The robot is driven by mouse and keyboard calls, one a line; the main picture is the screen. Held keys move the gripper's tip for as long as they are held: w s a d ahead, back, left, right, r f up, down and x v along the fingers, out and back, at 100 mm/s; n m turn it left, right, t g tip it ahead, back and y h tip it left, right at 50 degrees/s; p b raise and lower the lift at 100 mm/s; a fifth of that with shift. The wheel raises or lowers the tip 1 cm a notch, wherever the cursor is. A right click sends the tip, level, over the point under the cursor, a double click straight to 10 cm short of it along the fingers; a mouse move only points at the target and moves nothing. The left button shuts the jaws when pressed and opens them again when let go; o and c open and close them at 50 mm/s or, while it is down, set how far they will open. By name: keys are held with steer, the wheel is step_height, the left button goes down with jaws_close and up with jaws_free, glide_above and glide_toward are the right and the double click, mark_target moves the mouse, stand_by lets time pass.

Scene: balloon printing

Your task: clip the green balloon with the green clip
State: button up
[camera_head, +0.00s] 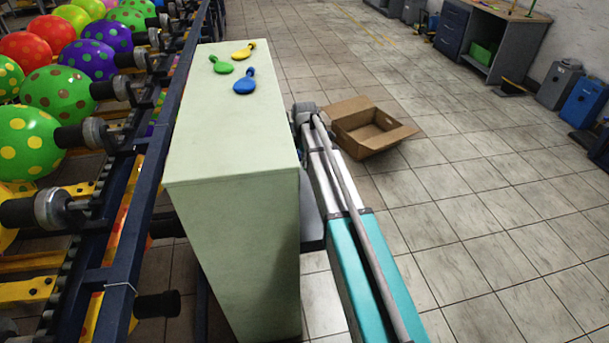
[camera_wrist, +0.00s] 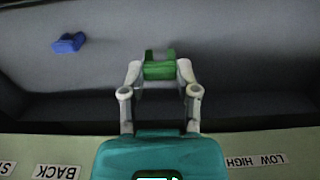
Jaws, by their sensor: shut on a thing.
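The deflated green balloon (camera_head: 221,66) lies flat on top of the pale green cabinet, near its far end. In the wrist view my gripper (camera_wrist: 160,72) is shut on the green clip (camera_wrist: 159,70), which sits between the two fingertips. The gripper is over a dark grey surface, and I cannot tell whether the clip still touches it. The gripper and the clip are not visible in the head view. The green balloon is not visible in the wrist view.
A yellow balloon (camera_head: 243,50) and a blue balloon (camera_head: 244,82) lie close to the green one on the cabinet (camera_head: 225,135). A blue clip (camera_wrist: 69,42) lies left of my gripper. An open cardboard box (camera_head: 365,127) stands on the floor. The rack of inflated balloons is left.

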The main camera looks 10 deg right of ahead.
steer(key=shift+r+p, duration=2.05)
steer(key=shift+r, duration=0.1)
